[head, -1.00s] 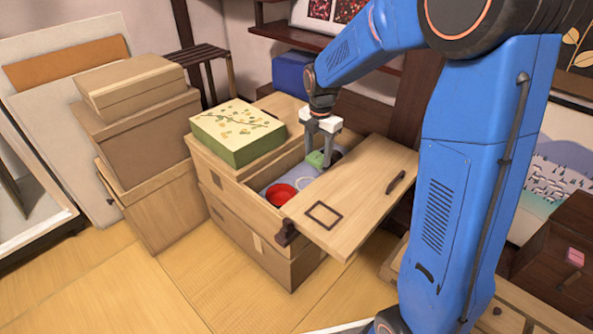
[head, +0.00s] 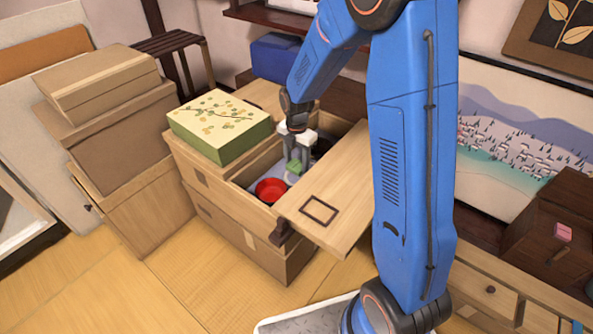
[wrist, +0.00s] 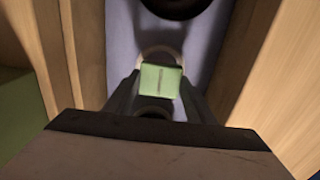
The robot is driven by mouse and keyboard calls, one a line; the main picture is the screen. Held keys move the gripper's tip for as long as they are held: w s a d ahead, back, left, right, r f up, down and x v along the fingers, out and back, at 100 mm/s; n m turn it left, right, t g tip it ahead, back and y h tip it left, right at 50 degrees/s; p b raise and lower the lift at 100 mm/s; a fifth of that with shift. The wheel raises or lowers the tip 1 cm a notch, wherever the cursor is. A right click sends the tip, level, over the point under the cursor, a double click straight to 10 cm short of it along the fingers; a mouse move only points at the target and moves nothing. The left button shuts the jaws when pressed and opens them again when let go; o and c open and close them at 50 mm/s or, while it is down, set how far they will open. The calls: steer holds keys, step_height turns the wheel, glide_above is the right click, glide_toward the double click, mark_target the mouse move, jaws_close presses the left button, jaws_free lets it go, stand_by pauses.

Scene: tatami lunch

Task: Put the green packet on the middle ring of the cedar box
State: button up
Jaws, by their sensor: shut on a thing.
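My gripper (head: 294,160) reaches down into the open cedar box (head: 231,189) and is shut on the small green packet (head: 294,167). In the wrist view the packet (wrist: 161,80) sits between my fingertips (wrist: 160,92). It lies over the pale lavender floor of the box, with a pale ring (wrist: 160,50) showing just beyond it. Another, darker ring (wrist: 154,108) shows partly behind the packet, on the near side. I cannot tell whether the packet touches a ring or the floor. A red bowl (head: 271,190) stands in the box, left of my gripper.
The box's wooden lid (head: 335,190) lies across its right side, close to my gripper. A green patterned box (head: 219,125) stands at the left rim. A dark round thing (wrist: 176,4) sits at the wrist view's top. Cartons (head: 105,105) are stacked further left.

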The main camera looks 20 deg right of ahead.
mark_target(297, 164)
steer(key=shift+f, duration=2.1)
steer(key=o, duration=1)
steer(key=shift+f, duration=0.1)
